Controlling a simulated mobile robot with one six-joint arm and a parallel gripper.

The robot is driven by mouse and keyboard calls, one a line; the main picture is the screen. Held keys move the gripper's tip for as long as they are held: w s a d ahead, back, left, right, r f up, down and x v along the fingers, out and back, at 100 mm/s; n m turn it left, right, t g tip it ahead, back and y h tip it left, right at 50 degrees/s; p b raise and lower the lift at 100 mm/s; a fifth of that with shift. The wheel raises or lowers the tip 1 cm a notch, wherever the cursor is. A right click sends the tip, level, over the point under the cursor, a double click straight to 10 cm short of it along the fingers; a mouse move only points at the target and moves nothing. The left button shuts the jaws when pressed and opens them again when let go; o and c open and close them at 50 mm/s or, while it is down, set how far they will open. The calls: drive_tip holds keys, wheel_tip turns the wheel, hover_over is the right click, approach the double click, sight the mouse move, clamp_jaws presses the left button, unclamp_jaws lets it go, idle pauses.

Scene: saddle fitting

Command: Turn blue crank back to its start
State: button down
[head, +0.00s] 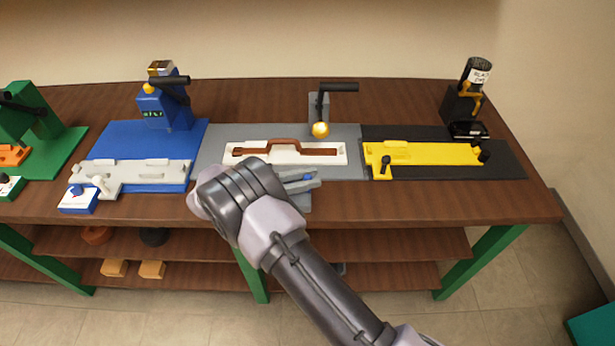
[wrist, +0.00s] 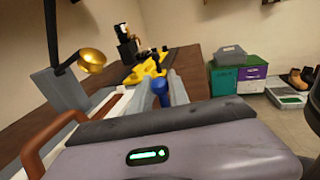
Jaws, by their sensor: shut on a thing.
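My gripper (head: 303,177) is at the front edge of the grey station, its fingers pointing right. It is shut on a small blue part, which I take to be the knob of the blue crank (head: 308,177). In the wrist view the blue knob (wrist: 159,87) stands upright by the grey fingers. The rest of the crank is hidden behind my gripper, so its angle cannot be told.
Behind my gripper is a white fixture (head: 285,159) holding a brown handled part (head: 310,151). A black lever (head: 340,87) with a brass ball (head: 320,129) stands behind it. A blue station (head: 130,137) is left, a yellow fixture (head: 430,153) right.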

idle(0.3)
drive_tip(key=c, duration=1.3)
unclamp_jaws()
drive_tip(key=shift+o, duration=0.2)
drive_tip(key=shift+r, duration=0.1)
